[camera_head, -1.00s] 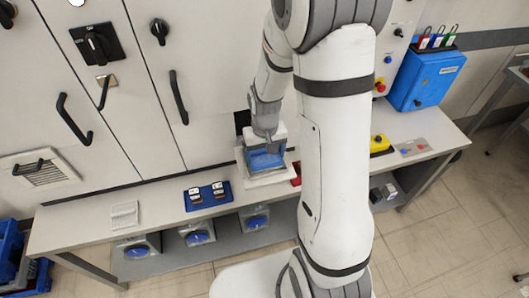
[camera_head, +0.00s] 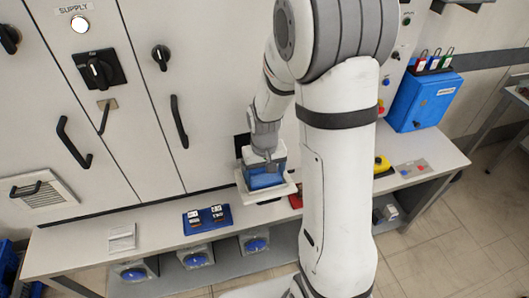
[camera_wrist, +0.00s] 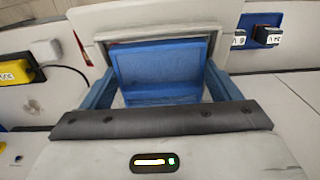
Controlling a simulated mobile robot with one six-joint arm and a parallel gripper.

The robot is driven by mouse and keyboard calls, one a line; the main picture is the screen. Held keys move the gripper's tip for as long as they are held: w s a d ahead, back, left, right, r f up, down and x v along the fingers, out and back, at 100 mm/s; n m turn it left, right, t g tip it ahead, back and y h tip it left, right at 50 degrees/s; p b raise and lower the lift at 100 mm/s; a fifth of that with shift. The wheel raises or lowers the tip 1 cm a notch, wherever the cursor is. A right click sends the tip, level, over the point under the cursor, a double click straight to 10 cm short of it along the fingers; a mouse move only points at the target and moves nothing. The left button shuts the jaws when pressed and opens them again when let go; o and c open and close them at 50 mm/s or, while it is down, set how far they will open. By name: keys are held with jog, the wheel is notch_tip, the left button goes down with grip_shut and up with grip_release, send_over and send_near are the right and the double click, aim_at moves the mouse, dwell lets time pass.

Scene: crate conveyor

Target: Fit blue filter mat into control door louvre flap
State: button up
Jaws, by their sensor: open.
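The blue filter mat (camera_head: 265,181) stands in a white holder (camera_head: 250,192) on the bench, below my gripper (camera_head: 267,166). In the wrist view, the mat (camera_wrist: 160,68) shows as a blue panel in front of the white holder (camera_wrist: 90,25). My gripper (camera_wrist: 160,72) is open, with one blue finger at each side of the mat. Whether either finger touches the mat cannot be told. The louvre flap (camera_head: 40,190), a slatted panel with a dark handle, sits low on the cabinet door at the far left and looks closed.
The bench (camera_head: 155,226) also carries a blue tray with small parts (camera_head: 208,217), a white pad (camera_head: 121,238) and a yellow box (camera_head: 382,165). Door handles (camera_head: 75,143) stick out from the cabinet.

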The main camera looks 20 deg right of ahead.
aim_at(263, 170)
jog(key=r, duration=0.3)
jog(key=w+r, duration=0.1)
jog(key=r, duration=0.1)
jog(key=shift+r, duration=0.35)
jog(key=s+r+t, duration=0.3)
jog(key=s+r, duration=1)
jog(key=s, duration=0.3)
jog(key=shift+b, duration=0.3)
